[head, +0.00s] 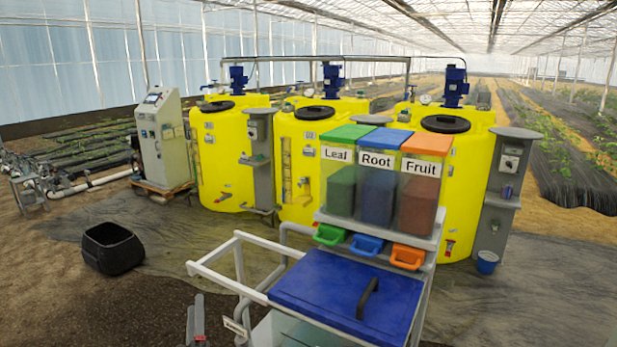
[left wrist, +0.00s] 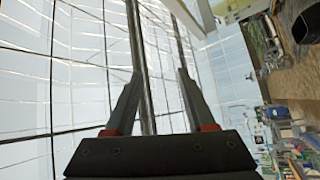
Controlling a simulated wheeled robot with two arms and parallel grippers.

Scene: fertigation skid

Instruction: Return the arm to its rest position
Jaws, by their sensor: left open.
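My left gripper (head: 196,318) shows at the bottom edge of the head view, left of the cart, with only its grey fingers in sight. In the left wrist view my left gripper (left wrist: 158,76) is open, with its two dark fingers apart and nothing between them. Behind the fingers are the greenhouse's pale wall and roof panes, turned sideways. My right gripper is in neither view.
A cart with a white rail frame (head: 215,271) and a blue lid (head: 330,290) stands close in front. It carries Leaf, Root and Fruit bins (head: 376,180). Yellow tanks (head: 228,150) stand behind. A black tub (head: 112,250) sits on the floor at left, with open ground around it.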

